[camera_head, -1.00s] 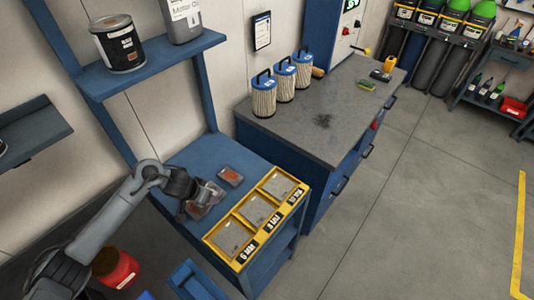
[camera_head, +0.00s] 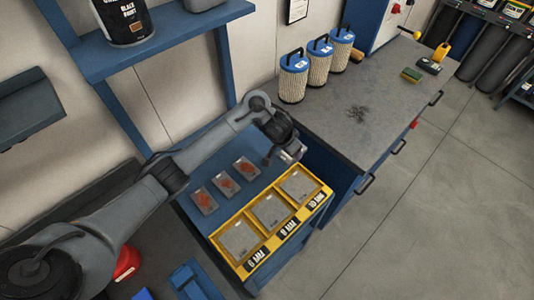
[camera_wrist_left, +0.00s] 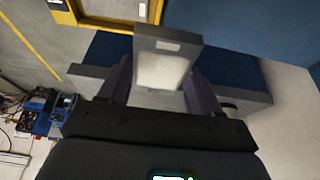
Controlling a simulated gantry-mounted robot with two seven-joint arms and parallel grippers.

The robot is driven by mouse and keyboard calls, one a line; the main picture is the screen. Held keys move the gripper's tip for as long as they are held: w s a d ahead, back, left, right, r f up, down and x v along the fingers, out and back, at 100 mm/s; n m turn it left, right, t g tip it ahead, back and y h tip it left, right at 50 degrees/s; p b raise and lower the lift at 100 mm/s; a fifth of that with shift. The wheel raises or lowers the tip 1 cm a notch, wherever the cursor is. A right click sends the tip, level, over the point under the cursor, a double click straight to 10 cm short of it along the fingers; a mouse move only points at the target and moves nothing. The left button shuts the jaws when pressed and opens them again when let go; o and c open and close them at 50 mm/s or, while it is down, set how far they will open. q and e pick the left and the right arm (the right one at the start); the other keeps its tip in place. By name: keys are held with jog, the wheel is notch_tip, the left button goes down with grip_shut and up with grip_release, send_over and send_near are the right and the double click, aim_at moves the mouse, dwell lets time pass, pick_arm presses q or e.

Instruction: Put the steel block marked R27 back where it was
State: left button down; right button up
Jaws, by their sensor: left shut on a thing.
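My left gripper (camera_head: 291,153) is shut on a grey steel block (camera_wrist_left: 163,68). In the left wrist view the block sits between the two dark fingers, with a small pale label on its top edge; its marking is not readable. In the head view the gripper is above the blue bench top, beyond the far right end of the yellow tray (camera_head: 262,257). Three small plates with rusty orange patches, left (camera_head: 205,200), middle (camera_head: 225,183) and right (camera_head: 246,169), lie in a row behind the tray. I cannot read R27 anywhere. My right gripper is not in view.
The tray's three compartments, labelled 6, 8 and 10 mm, each hold a grey plate. A grey-topped blue cabinet (camera_head: 345,145) stands to the right, with three blue-capped filters (camera_head: 319,62) at its back. A blue shelf (camera_head: 165,45) overhangs at upper left.

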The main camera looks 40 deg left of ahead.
pick_arm(q)
jog(key=a+f, duration=0.2)
jog(key=a, duration=0.1)
jog(key=a+f+b, duration=0.1)
jog(key=a, duration=0.2)
jog(key=s+a+f+b, duration=0.1)
jog(key=a+f, duration=0.1)
jog(key=a, duration=0.2)
jog(key=shift+f, duration=0.3)
jog(key=shift+a+f, duration=0.3)
jog(key=shift+a, duration=0.3)
notch_tip(320, 180, down, 3)
jog(key=shift+r+b, duration=0.15)
jog(key=shift+b, duration=0.5)
jog(key=shift+f, duration=0.6)
jog(key=shift+f, duration=0.1)
jog(key=shift+c, duration=1)
grip_release()
jog(key=shift+f, duration=0.1)
